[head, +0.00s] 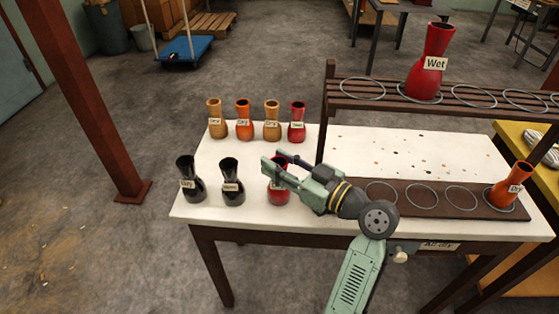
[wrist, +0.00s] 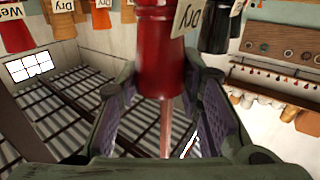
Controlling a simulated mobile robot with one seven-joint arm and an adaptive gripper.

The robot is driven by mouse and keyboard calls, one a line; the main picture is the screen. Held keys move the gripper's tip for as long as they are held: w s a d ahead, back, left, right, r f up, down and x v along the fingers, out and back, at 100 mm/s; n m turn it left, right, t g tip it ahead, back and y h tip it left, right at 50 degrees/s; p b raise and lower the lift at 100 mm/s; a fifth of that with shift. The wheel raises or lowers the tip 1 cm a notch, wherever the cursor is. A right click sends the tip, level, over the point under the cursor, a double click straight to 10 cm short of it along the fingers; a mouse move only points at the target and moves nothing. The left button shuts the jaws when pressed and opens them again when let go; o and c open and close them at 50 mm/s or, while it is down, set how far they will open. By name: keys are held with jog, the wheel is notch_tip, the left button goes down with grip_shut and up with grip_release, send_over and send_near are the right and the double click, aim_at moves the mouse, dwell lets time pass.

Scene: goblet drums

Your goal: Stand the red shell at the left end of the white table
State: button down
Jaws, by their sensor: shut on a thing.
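A red shell (head: 279,194) stands upright at the front of the white table (head: 230,215), right of two black shells. My gripper (head: 274,163) is shut on its narrow upper part, and the gripper hides much of it. I cannot tell whether its base touches the table. In the wrist view the red shell (wrist: 160,60) is between the two fingers, with a tag reading "Dry". A smaller red shell (head: 297,124) ends the back row at its right. A large red shell (head: 428,70) tagged "Wet" stands on the slatted rack.
Two black shells (head: 188,182) (head: 231,184) stand close at left. Tan and orange shells (head: 243,122) fill the back row. A dark ringed board (head: 410,212) holds an orange shell (head: 510,188) at right. The slatted rack (head: 385,104) rises behind. Bare tabletop lies between the rows.

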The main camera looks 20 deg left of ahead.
jog(key=shift+f, duration=0.1)
jog(key=shift+f+b, duration=0.15)
jog(key=shift+b, duration=0.15)
jog(key=c, duration=1.1)
grip_release()
jog(key=shift+r+p, duration=0.3)
jog(key=shift+d+f, duration=0.15)
jog(key=shift+d, duration=0.2)
jog(key=b+v, duration=0.3)
jog(key=v, duration=0.8)
jog(key=shift+s+d, duration=0.15)
